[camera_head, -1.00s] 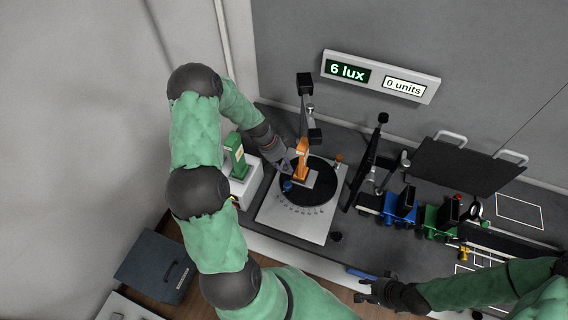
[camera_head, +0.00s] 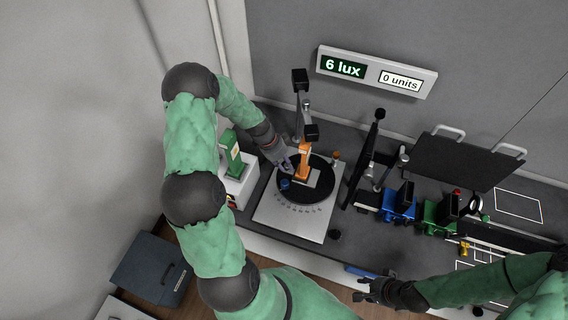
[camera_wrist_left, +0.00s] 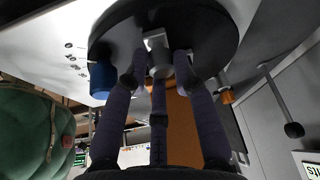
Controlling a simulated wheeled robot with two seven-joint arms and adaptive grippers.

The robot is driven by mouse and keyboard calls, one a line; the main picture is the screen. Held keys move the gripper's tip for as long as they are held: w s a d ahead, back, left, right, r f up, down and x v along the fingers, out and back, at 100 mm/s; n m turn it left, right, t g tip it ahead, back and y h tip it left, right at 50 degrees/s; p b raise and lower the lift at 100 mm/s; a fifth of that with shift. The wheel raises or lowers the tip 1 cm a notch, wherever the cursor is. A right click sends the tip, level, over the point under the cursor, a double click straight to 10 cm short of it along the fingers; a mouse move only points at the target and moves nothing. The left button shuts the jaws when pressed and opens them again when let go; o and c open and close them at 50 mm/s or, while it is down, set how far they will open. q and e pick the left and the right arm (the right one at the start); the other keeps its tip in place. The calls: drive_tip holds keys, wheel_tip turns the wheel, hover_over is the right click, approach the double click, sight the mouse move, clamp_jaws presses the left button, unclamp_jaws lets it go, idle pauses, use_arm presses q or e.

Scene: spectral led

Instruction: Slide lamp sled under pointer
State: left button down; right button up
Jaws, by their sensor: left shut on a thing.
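An orange upright block (camera_head: 304,160) stands on the dark round turntable (camera_head: 322,192) and looks like the lamp sled. My left gripper (camera_head: 287,163) is at its left side, low over the turntable. In the left wrist view my left gripper (camera_wrist_left: 157,68) has its fingers closed around a light grey part (camera_wrist_left: 157,42), with orange directly behind them. The exact contact is partly hidden. A jointed grey post with black blocks (camera_head: 301,80) rises behind the sled; I cannot tell which part is the pointer. My right gripper (camera_head: 372,292) is over the front edge, its fingers unclear.
A blue knob (camera_head: 285,184) sits on the turntable's left rim. A white box with a green block (camera_head: 233,150) is at left. A black upright panel (camera_head: 364,160), then a blue unit (camera_head: 398,202) and a green unit (camera_head: 438,215), stand right. The display (camera_head: 343,67) reads 6 lux, 0 units.

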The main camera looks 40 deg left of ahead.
use_arm(q)
drive_tip(key=c, duration=1.1)
unclamp_jaws()
drive_tip(key=shift+w+a, duration=0.1)
drive_tip(key=shift+w, duration=0.05)
drive_tip(key=shift+o, duration=0.2)
drive_tip(key=v, duration=1.2)
drive_tip(key=shift+r, duration=0.1)
